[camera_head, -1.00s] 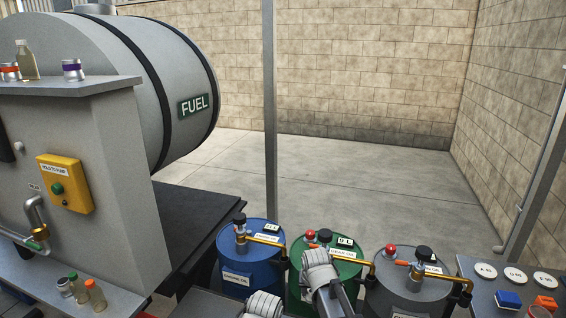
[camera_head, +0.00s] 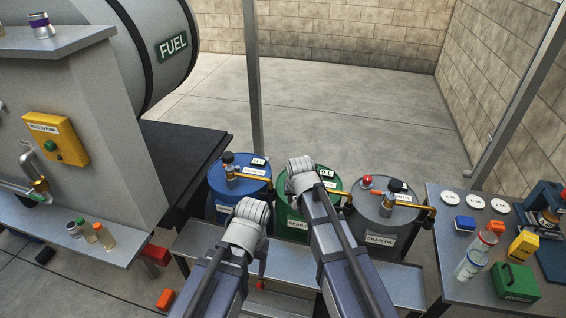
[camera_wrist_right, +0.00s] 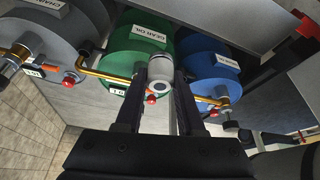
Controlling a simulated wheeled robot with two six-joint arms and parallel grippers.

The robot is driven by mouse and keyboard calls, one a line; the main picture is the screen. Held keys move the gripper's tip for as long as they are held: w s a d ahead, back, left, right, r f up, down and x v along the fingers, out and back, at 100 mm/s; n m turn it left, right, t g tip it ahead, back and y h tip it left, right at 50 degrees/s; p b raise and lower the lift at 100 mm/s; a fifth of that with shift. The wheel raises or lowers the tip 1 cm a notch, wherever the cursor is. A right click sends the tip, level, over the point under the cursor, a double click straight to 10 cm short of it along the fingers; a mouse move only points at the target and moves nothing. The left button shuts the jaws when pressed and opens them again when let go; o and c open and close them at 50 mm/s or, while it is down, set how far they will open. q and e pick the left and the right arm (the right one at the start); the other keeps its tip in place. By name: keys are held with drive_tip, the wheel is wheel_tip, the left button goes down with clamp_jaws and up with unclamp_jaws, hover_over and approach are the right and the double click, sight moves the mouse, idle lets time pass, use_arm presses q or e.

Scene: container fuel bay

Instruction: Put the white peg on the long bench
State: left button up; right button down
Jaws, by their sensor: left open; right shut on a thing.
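In the right wrist view my right gripper (camera_wrist_right: 160,84) is shut on a pale grey-white cylindrical thing (camera_wrist_right: 160,68) with a darker band; I cannot tell whether it is the white peg. No other white peg stands out. In the head view my right wrist (camera_head: 300,168) is in front of the green drum and hides the fingers. My left gripper (camera_head: 262,265) is open below its wrist, partly hidden, over a low grey steel bench (camera_head: 400,285) in front of the drums. I cannot tell whether this is the long bench.
Blue (camera_head: 240,180), green (camera_head: 322,185) and grey (camera_head: 385,218) drums with brass spouts stand behind the steel bench. A right-hand table (camera_head: 445,260) holds bottles, blocks and white discs. A left shelf (camera_head: 40,215) holds small bottles near the yellow pump box (camera_head: 55,138).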

sight(293, 259)
wheel_tip(293, 259, down, 35)
drive_tip(key=b, duration=3.4)
drive_tip(key=shift+f+b, duration=0.1)
drive_tip(key=shift+b, duration=0.2)
drive_tip(key=shift+f, duration=0.15)
drive_tip(key=c, duration=0.5)
unclamp_jaws()
drive_tip(key=p+v, duration=1.1)
drive_tip(key=v, duration=0.1)
drive_tip(key=shift+r, duration=0.35)
drive_tip(key=shift+o, duration=0.3)
